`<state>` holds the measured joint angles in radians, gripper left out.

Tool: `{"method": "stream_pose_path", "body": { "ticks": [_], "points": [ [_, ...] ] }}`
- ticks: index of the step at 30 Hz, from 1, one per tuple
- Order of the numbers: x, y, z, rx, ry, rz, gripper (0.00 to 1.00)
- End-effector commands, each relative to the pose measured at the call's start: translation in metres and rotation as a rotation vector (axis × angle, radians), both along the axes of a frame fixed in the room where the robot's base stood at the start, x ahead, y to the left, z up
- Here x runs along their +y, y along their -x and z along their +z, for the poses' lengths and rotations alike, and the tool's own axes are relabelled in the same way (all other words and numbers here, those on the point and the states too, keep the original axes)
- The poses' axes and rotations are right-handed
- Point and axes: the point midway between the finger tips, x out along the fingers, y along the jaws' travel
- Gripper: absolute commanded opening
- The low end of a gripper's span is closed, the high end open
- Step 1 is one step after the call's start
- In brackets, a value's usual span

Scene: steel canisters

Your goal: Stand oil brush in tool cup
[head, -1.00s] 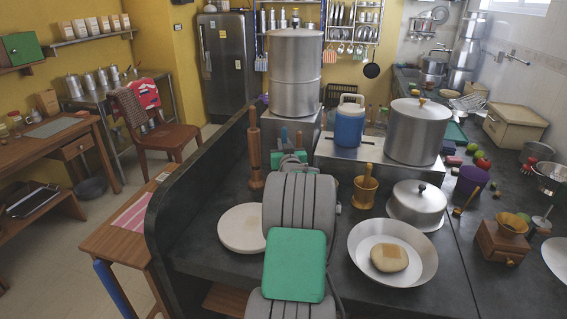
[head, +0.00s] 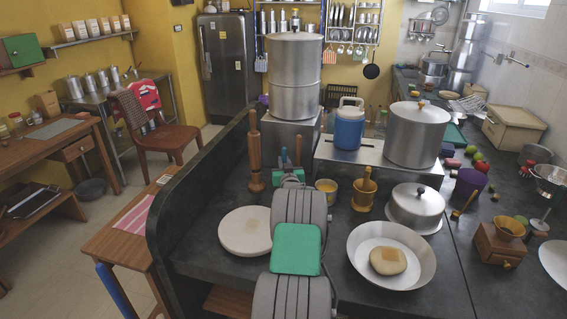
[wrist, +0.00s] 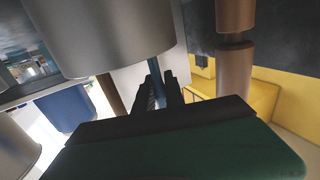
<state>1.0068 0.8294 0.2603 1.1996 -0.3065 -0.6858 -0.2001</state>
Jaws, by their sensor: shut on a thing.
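In the wrist view my black fingers (wrist: 161,88) are shut on a thin blue handle (wrist: 158,70), which I take for the oil brush. Its blue part also shows above my gripper in the head view (head: 284,155); its bristle end cannot be made out. A purple cup (head: 470,183), probably the tool cup, stands upright at the right of the counter, well apart from my gripper.
A yellow-filled cup (head: 327,190), a brass mortar with pestle (head: 364,195) and a lidded steel pot (head: 416,207) stand between my gripper and the purple cup. A wooden post (head: 255,155) and tall steel canister (head: 294,75) are close by. A wide pan (head: 425,278) is in front.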

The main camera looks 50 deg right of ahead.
Motion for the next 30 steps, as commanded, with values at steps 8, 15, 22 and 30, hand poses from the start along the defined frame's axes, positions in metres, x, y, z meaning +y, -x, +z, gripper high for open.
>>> {"method": "stream_pose_path", "body": {
  "ticks": [8,15,22,30],
  "points": [
    [0.000,0.000,-0.002,0.001,-0.001,0.000,0.30],
    [0.000,0.000,-0.002,0.001,-0.001,0.000,0.36],
    [0.007,0.008,0.000,0.000,-0.001,-0.001,0.36],
    [0.052,0.056,0.000,-0.001,-0.002,-0.002,0.36]
  ]
}}
